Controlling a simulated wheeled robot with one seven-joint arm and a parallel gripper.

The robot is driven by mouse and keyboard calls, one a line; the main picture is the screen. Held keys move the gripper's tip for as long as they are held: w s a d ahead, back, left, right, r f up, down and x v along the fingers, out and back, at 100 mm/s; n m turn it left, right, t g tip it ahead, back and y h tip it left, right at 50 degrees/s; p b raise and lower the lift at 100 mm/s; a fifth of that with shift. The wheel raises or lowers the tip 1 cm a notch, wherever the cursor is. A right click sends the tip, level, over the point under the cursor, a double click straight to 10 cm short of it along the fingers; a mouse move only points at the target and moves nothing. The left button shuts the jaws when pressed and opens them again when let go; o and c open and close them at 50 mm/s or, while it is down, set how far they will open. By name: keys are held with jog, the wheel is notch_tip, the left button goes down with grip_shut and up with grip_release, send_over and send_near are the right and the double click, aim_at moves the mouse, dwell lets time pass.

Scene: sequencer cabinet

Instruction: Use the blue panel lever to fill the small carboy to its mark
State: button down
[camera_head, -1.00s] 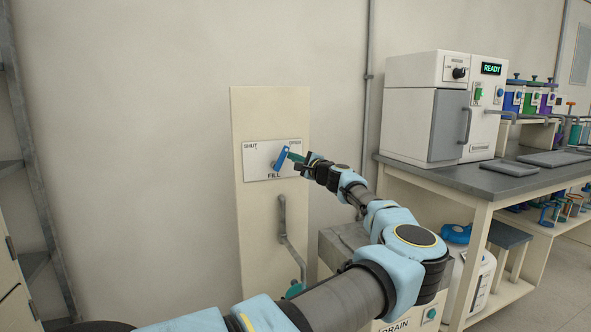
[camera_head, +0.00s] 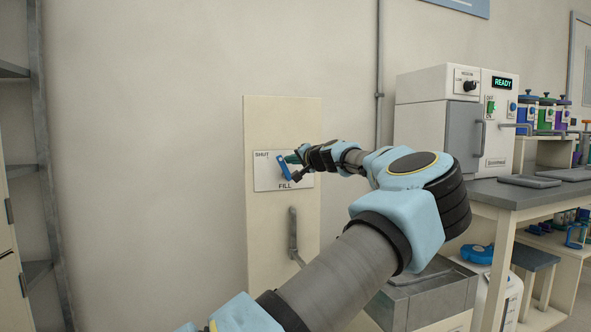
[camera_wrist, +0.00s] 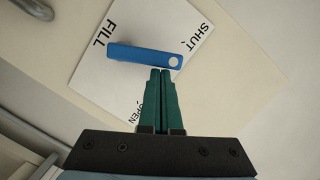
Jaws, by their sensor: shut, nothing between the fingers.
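The blue lever (camera_head: 284,167) stands on a white label plate (camera_head: 262,182) marked SHUT at upper left and FILL at the bottom. Its upper end leans toward the SHUT side. In the wrist view the lever (camera_wrist: 140,54) has a white dot at one end, and OPEN also shows on the plate. My gripper (camera_head: 293,158) is at the lever's right side. Its green fingers (camera_wrist: 163,72) are shut together, empty, with tips right beside the dotted end; I cannot tell whether they touch. A white container with a blue cap (camera_head: 478,254), possibly a carboy, is partly hidden under the bench.
A grey pipe (camera_head: 293,235) runs down the panel below the plate. A metal basin (camera_head: 425,298) stands beneath my arm. Bare wall lies left of the panel.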

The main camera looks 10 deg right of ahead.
jog(key=shift+s+a+f+n+h+b, duration=0.1)
jog(key=shift+a+n+h+b, duration=0.3)
jog(key=shift+a+n+b, duration=0.55)
jog(key=shift+d+n, duration=0.15)
jog(key=shift+n, duration=0.2)
